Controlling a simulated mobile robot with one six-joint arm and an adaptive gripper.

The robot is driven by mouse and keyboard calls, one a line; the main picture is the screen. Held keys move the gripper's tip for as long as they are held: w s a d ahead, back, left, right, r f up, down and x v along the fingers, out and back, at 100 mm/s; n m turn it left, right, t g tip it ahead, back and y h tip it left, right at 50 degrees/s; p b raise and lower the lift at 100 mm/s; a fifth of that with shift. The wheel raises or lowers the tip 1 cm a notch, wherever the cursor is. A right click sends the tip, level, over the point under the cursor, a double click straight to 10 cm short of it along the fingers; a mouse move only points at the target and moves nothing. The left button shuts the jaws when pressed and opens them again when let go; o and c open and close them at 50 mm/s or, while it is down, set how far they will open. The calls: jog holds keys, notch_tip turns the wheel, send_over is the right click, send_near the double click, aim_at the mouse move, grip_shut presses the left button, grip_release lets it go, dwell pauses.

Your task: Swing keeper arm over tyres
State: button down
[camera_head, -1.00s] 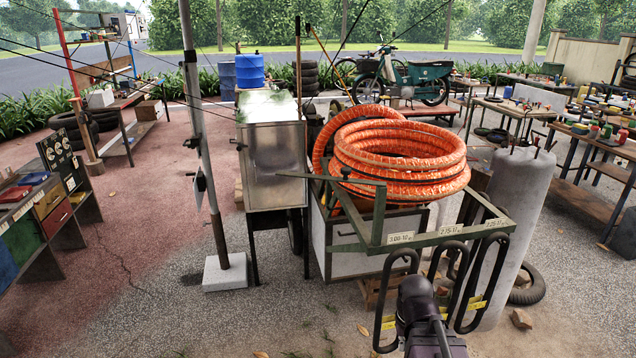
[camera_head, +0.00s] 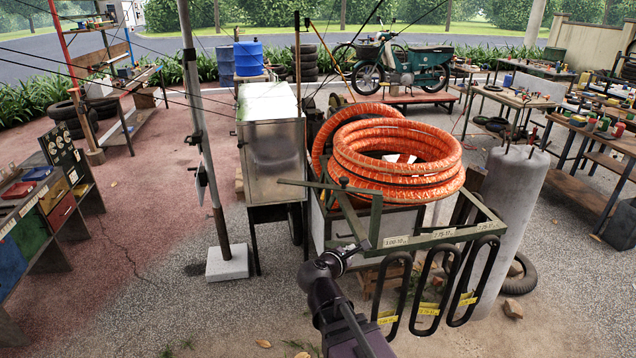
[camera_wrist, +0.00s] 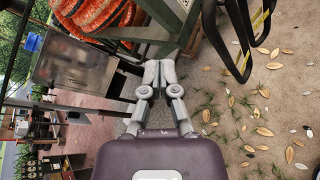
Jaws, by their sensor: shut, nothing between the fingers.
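A green metal rack (camera_head: 440,236) carries size labels along its front rail. Three narrow black tyre loops (camera_head: 430,295) with yellow tags hang side by side below that rail. A thin green bar (camera_head: 310,184), which looks like the keeper arm, lies roughly level at the rack's left, by a dark knob. A green upright (camera_head: 376,222) stands at the rail's left end. My gripper (camera_head: 360,246) is close to the lower end of this upright, left of the tyres. In the wrist view my gripper (camera_wrist: 158,72) is shut and empty beside the green frame (camera_wrist: 180,30). Contact is unclear.
A metal cabinet (camera_head: 272,150) and a pole in a concrete block (camera_head: 227,264) stand to the left. A concrete cylinder (camera_head: 510,210) stands close on the right. The ground in front is open, with scattered leaves.

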aim_at(317, 187)
jog(key=a+r+n+t+y+p, duration=0.2)
jog(key=a+r+n+t, duration=0.3)
jog(key=a+r+n, duration=0.4)
jog(key=a+n+y, duration=0.1)
jog(key=a+n, duration=0.1)
jog(key=a, duration=0.1)
jog(key=shift+s+a+r+n+y, duration=0.25)
jog(key=shift+a+r+n+y, duration=0.05)
jog(key=shift+a+y, duration=0.1)
jog(key=shift+w+d, duration=0.1)
jog(key=shift+w, duration=0.05)
jog(key=w, duration=0.4)
jog(key=w+d, duration=0.1)
jog(key=w, duration=0.4)
jog(key=w+d, duration=0.1)
jog(key=w, duration=0.3)
jog(key=shift+w, duration=0.25)
jog(key=shift+d, duration=0.1)
